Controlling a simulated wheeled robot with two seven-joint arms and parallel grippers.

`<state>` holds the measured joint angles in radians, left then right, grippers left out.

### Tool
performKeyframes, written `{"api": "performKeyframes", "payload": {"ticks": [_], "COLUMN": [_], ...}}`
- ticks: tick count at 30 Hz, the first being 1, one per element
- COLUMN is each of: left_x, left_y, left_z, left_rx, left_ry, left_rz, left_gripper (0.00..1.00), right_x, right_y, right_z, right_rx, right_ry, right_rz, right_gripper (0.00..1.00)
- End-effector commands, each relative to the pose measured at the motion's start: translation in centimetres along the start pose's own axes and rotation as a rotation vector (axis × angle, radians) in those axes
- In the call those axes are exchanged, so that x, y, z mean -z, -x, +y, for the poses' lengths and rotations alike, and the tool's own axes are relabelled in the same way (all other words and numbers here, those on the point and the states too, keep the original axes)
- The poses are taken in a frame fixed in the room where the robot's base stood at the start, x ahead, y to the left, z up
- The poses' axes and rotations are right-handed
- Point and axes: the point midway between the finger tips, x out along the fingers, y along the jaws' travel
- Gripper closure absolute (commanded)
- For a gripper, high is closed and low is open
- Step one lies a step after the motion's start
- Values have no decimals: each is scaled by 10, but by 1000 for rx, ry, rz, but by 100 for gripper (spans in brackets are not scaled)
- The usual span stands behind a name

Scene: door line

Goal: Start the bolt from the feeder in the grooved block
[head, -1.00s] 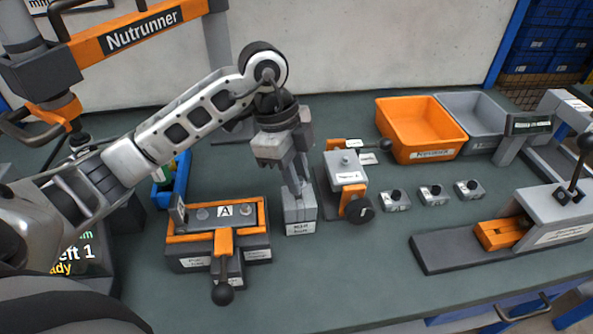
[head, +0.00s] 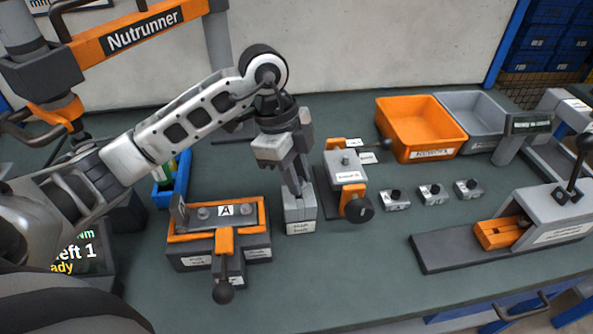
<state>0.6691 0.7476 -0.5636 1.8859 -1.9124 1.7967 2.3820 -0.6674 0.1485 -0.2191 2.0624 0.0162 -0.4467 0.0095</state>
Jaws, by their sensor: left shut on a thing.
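The grooved block (head: 300,212) is a small light-grey block with a label on its front, standing upright on the bench in the middle of the head view. My left gripper (head: 296,186) points down right over its top, with the fingertips at or just above the groove. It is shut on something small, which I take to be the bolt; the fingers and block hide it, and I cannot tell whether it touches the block. I cannot pick out the feeder for certain. My right gripper is not in view.
Left of the block is an orange and grey fixture (head: 190,256) marked A with a black-knobbed lever. Close on the right stands a grey and orange clamp unit (head: 347,170). Small grey blocks (head: 431,194), an orange bin (head: 418,128) and a grey bin (head: 470,118) lie further right.

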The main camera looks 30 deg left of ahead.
Motion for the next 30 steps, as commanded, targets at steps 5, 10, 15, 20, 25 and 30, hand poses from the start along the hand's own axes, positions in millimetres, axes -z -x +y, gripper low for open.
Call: {"api": "performKeyframes", "payload": {"ticks": [5, 10, 15, 20, 25, 30], "left_x": [0, 0, 0, -1, -2, -2], "left_y": [-1, -1, -1, -3, -7, -8], "left_z": [0, 0, 0, 0, 0, 0], "left_rx": [0, 0, 0, -1, -1, -1], "left_ry": [0, 0, 0, 0, 0, 0], "left_rz": [0, 0, 0, -1, -1, -1], "left_gripper": [100, 100, 100, 100, 100, 100], "right_x": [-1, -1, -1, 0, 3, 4], "right_y": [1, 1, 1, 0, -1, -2], "right_z": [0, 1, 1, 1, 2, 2], "right_rx": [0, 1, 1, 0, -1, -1], "right_ry": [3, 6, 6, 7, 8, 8], "right_rz": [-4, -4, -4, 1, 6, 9], "right_gripper": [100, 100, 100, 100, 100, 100]}}
